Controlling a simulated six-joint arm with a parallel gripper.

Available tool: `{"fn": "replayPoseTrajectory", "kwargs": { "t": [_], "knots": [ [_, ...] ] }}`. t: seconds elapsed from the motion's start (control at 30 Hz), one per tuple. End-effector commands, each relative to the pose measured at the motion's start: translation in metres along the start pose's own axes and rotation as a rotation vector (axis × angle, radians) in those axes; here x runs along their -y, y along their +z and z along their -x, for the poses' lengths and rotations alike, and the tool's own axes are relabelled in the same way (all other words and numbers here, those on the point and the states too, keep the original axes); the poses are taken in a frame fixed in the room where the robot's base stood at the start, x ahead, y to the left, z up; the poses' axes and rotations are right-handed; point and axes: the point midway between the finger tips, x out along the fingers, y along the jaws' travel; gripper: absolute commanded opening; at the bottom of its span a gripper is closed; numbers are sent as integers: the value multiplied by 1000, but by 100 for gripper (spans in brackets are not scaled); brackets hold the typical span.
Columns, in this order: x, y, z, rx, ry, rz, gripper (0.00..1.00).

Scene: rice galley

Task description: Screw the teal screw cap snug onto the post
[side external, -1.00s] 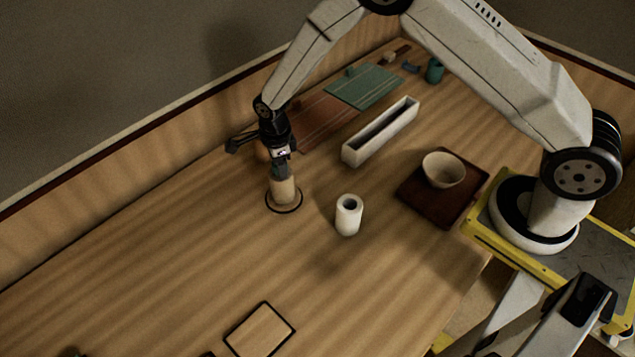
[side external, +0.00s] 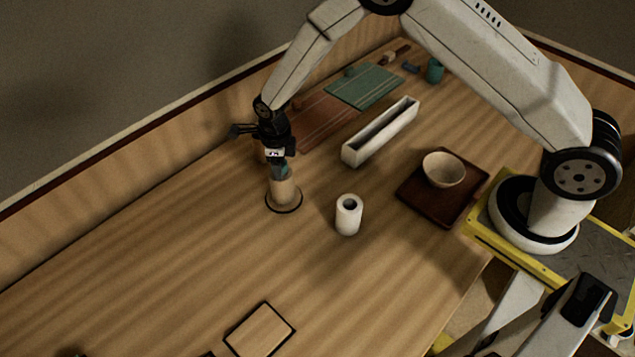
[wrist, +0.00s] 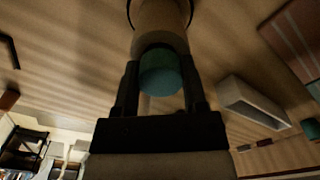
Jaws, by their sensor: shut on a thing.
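The teal screw cap (side external: 281,171) sits at the top of the pale wooden post (side external: 284,192), which stands upright inside a dark ring on the table. My gripper (side external: 279,163) points down over the post and is shut on the cap. In the wrist view the teal cap (wrist: 160,72) lies between the two dark fingers of my gripper (wrist: 160,86), with the post (wrist: 160,22) directly beyond it. The threads are hidden, so I cannot tell how tightly the cap is seated.
A white hollow cylinder (side external: 348,216) stands right of the post. A long white trough (side external: 381,133), a dark tray (side external: 420,208) with a bowl (side external: 444,169), and a green board (side external: 364,87) are farther right and back.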

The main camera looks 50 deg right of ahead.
Motion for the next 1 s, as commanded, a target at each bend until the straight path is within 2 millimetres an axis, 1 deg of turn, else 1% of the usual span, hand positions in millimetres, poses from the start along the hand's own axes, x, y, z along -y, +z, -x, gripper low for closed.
{"fn": "replayPoseTrajectory", "kwargs": {
  "t": [0.2, 0.23, 0.27, 0.3, 0.33, 0.73, 0.87, 1.0],
  "knots": [
    [0, -1, -1, -2, 1, 1, 0],
    [0, -1, -1, -2, 1, 1, 64],
    [0, -1, -1, -2, 1, 1, 73],
    [0, -1, -1, -2, 1, 1, 86],
    [0, -1, -1, -2, 1, 1, 95],
    [0, 0, 0, -1, 0, 19, 95],
    [0, 0, 0, -1, 0, 84, 95],
    [0, 0, 0, -1, 0, 190, 95]
  ]
}}
